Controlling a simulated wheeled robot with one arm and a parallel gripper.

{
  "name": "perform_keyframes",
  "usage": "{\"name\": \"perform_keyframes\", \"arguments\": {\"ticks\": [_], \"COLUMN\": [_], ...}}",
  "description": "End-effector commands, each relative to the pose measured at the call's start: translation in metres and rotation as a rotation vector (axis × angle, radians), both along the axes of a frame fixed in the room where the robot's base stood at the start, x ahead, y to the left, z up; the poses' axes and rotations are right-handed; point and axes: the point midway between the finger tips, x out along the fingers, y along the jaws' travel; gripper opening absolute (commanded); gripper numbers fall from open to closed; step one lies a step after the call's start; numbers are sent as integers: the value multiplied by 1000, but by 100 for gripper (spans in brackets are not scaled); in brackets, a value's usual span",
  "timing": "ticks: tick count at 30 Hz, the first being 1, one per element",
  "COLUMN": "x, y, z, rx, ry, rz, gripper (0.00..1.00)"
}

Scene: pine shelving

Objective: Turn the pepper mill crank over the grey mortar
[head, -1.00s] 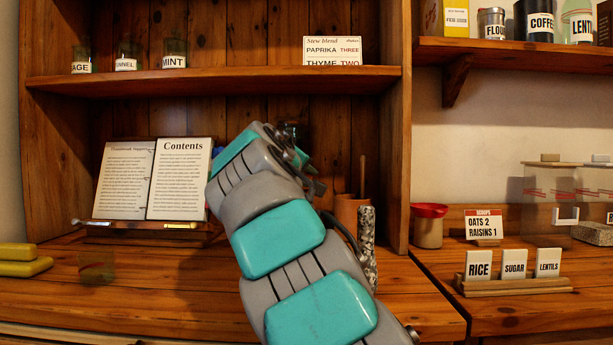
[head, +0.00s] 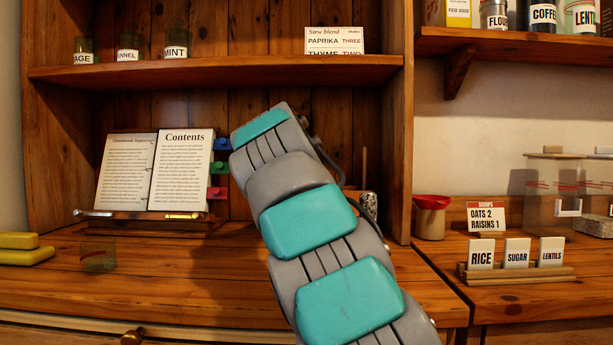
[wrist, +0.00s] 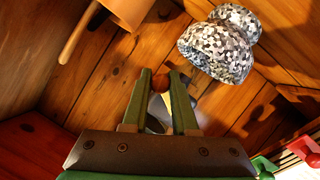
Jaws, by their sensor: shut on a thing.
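In the wrist view my gripper (wrist: 160,88) has its two green fingers close around a small brown round knob (wrist: 159,77), which looks like the pepper mill's crank knob. Pale and grey parts (wrist: 181,108) show between and beyond the fingers; I cannot tell which belong to the mill and which to the grey mortar.
A speckled grey-and-white rounded object (wrist: 216,55) stands close beyond the fingers, to the right. The open book (head: 180,170) stands left of my arm. A small glass (head: 98,257) is on the counter.

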Motion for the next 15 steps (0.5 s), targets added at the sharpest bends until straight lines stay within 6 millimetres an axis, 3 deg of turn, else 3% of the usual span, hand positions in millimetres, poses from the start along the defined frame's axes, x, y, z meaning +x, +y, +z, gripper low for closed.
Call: {"name": "perform_keyframes", "arguments": {"ticks": [5,6,13,15], "x": [0,0,0,0], "y": [-1,-1,-1,-1], "z": [-1,-1,0,0], "rx": [0,0,-1,-1], "ry": [2,2,1,1], "rz": [-2,-2,-1,-1], "gripper": [0,28,54,56]}}
